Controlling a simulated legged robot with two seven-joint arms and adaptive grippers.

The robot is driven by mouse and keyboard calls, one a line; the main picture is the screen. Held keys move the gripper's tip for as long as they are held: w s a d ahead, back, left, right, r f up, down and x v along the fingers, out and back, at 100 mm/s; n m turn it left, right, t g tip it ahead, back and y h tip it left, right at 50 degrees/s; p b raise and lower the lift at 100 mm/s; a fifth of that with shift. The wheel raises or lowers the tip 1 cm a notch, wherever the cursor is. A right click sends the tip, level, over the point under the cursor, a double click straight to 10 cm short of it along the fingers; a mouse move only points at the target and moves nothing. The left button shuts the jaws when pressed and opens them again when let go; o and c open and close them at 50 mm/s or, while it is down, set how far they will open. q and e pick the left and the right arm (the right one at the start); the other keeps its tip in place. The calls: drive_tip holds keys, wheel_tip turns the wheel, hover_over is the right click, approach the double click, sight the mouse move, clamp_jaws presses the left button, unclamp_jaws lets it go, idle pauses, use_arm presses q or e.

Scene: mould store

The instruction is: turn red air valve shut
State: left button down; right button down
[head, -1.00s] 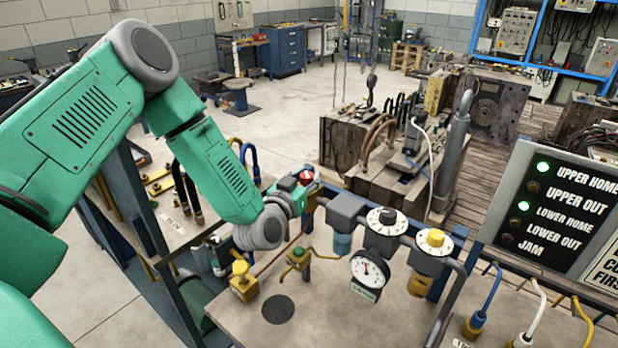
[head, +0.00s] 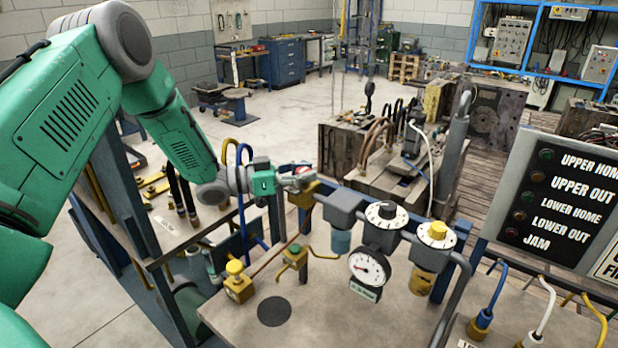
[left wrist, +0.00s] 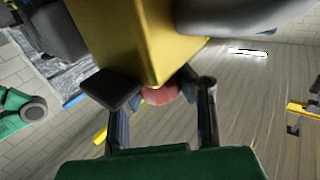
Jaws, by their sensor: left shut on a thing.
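The red air valve (head: 303,169) sits at the left end of the air pipe row, on a brass-yellow body (head: 304,196). It is mostly hidden by my left gripper (head: 298,182), which reaches it from the left and is shut on it. In the left wrist view the red knob (left wrist: 162,94) shows between the two fingers (left wrist: 163,110), under the yellow body (left wrist: 150,40). The exact handle angle is hard to tell. The pressure gauge (head: 369,268) has its needle toward the left. My right gripper is not in view.
Yellow (head: 237,284) and green-topped (head: 293,258) valves stand on the bench (head: 320,318). The indicator panel (head: 560,200) at right has no lamp lit.

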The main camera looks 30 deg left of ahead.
use_arm(q)
drive_tip(key=shift+a+m+g+h, duration=0.15)
drive_tip(key=shift+m+g+h, duration=0.35)
drive_tip(key=shift+h, duration=0.1)
drive_tip(key=shift+r+b, duration=0.2)
drive_tip(key=shift+b, duration=0.1)
drive_tip(key=c, duration=1.2)
unclamp_jaws()
drive_tip(key=shift+o, duration=0.2)
drive_tip(key=shift+s+a, duration=0.15)
drive_tip(key=shift+s, duration=0.05)
drive_tip(key=shift+a+f, duration=0.15)
drive_tip(key=shift+a, duration=0.2)
drive_tip(key=v, duration=1.2)
drive_tip(key=shift+w, duration=0.15)
